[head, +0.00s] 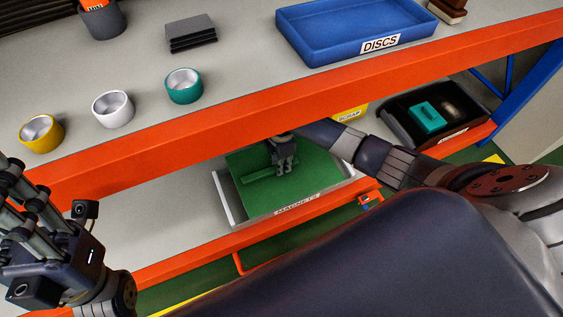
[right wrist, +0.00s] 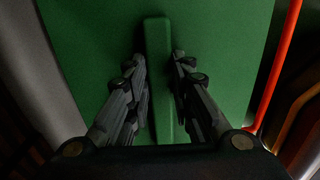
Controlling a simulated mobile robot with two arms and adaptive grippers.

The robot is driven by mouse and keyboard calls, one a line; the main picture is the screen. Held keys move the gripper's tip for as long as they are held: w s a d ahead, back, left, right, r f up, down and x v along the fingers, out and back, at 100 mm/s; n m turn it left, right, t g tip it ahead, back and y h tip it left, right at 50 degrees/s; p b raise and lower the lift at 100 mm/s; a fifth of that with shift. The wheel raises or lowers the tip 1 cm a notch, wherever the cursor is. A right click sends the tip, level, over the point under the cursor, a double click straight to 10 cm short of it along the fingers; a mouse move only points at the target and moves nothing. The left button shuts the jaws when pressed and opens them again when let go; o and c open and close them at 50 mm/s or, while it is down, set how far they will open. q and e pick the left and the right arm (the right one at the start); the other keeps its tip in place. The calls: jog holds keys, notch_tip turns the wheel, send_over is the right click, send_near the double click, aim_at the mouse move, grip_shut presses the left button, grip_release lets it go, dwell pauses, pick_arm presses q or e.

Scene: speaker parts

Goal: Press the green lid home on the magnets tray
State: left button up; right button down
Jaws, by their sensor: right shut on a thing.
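The green lid (head: 262,198) lies over the magnets tray (head: 296,209) on the lower shelf, below the orange beam. It has a raised green bar handle (right wrist: 158,70). The grey tray walls show along its left and front; the back is hidden by the upper shelf. I cannot tell whether the lid sits fully down. My right gripper (head: 284,168) reaches in under the upper shelf and is shut on the handle, one finger set on each side of it in the right wrist view (right wrist: 160,68). My left gripper (head: 25,180) is open and empty at the far left, in front of the shelves.
The upper shelf holds yellow (head: 41,134), white (head: 113,109) and teal (head: 183,86) cups, a dark stack (head: 191,33) and a blue discs tray (head: 312,47). The orange beam (head: 200,143) runs close above my right gripper. A black bin (head: 398,124) stands right on the lower shelf.

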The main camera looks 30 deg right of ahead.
dwell(0.4)
jog(key=shift+p, duration=0.5)
jog(key=shift+p, duration=0.4)
jog(key=shift+f+b, duration=0.3)
jog(key=shift+f, duration=0.3)
dwell(0.4)
jog(key=c, duration=1.3)
grip_release()
notch_tip(320, 180, up, 8)
jog(key=shift+f, duration=0.25)
